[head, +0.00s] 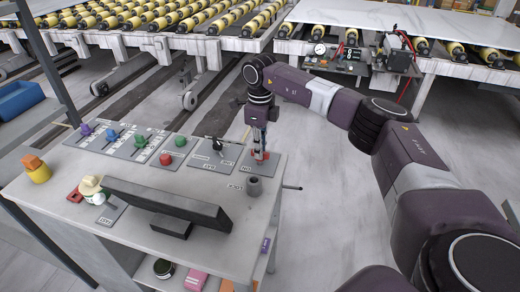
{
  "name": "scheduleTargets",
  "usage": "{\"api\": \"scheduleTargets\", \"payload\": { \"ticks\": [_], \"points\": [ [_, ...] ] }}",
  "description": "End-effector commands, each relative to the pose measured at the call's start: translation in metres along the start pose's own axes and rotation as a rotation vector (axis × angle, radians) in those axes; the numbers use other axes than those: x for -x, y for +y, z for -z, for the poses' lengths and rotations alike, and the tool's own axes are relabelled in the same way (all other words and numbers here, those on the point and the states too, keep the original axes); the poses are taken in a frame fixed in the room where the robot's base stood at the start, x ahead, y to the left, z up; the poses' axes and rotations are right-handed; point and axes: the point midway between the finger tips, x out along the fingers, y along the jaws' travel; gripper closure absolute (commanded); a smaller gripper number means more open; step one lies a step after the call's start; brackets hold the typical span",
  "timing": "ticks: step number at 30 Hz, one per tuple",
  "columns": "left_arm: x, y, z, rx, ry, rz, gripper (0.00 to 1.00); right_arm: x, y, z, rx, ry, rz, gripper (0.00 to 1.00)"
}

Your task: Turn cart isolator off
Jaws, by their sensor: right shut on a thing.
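The grey cart (205,250) stands in front of me with a row of control panels along its far edge. At its far right corner is a small panel with a red isolator switch (264,155), mostly covered by my right gripper. My right gripper (260,152) points down and is shut on the red isolator handle. Which way the handle is turned is hidden by the fingers. My left gripper is not in view.
Left of the isolator are a black lever (218,147), green (180,141) and red (167,159) buttons and coloured sliders. Roller conveyors (190,18) stand behind.

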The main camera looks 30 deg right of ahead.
Motion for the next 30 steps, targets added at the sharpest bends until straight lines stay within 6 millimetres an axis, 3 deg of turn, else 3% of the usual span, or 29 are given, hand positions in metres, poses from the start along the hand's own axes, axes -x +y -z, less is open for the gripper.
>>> {"api": "scheduleTargets", "payload": {
  "ticks": [22, 23, 24, 27, 30],
  "points": [
    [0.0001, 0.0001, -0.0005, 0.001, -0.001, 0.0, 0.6, 0.0027, -0.0017, -0.0013, 0.081, -0.006, 0.005, 1.0],
    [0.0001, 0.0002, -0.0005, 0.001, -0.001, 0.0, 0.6, 0.0028, -0.0017, -0.0013, 0.081, -0.006, 0.005, 0.87],
    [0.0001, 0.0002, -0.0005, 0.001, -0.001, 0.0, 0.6, 0.0027, -0.0016, -0.0013, 0.081, -0.006, 0.005, 0.82],
    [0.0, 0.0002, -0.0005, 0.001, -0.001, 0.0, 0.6, 0.002, -0.0012, -0.0009, 0.081, -0.005, 0.004, 0.72],
    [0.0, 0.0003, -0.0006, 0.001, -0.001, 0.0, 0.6, 0.0014, -0.0009, -0.0007, 0.08, -0.003, 0.003, 0.72]
  ]
}}
